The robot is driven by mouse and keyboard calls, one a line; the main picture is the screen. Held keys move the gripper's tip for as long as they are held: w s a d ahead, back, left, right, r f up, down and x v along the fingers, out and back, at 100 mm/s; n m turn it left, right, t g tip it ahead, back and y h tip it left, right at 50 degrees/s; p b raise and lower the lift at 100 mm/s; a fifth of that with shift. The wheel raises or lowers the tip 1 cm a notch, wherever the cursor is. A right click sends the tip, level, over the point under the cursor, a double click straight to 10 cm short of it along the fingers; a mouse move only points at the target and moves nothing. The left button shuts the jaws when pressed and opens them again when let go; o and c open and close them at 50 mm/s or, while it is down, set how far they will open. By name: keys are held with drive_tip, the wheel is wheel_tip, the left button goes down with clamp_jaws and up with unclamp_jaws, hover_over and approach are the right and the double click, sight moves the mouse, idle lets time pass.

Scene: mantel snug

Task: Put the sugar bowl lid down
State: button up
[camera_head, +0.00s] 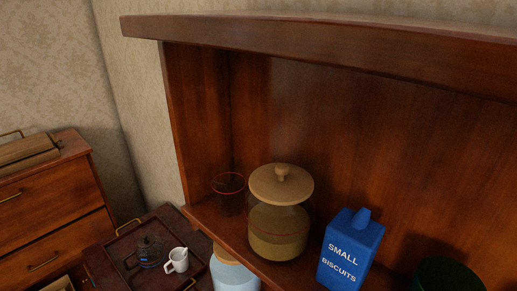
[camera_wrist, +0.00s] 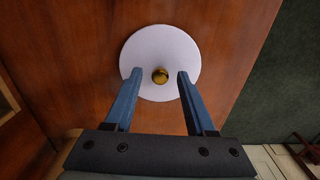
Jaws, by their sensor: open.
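In the wrist view a round white lid (camera_wrist: 160,45) with a small brass-coloured knob (camera_wrist: 160,75) shows against a red-brown wooden surface (camera_wrist: 85,45). I take it for the sugar bowl lid. My gripper (camera_wrist: 159,73) is open, with one blue finger on each side of the knob and a gap between each finger and the knob. Whether the lid rests on the wood or is a little above it, I cannot tell. Neither my gripper nor this white lid shows in the head view, and I make out no sugar bowl for certain.
In the head view a glass jar (camera_head: 278,245) with a wooden lid (camera_head: 281,184), a blue biscuit tin (camera_head: 349,251) and a red-rimmed glass (camera_head: 229,195) stand on a wooden shelf. A tray at lower left holds a white jug (camera_head: 177,261) and a dark glass pot (camera_head: 149,250).

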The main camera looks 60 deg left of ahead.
wheel_tip(320, 180, up, 12)
drive_tip(key=shift+r, duration=0.15)
idle(0.3)
idle(0.5)
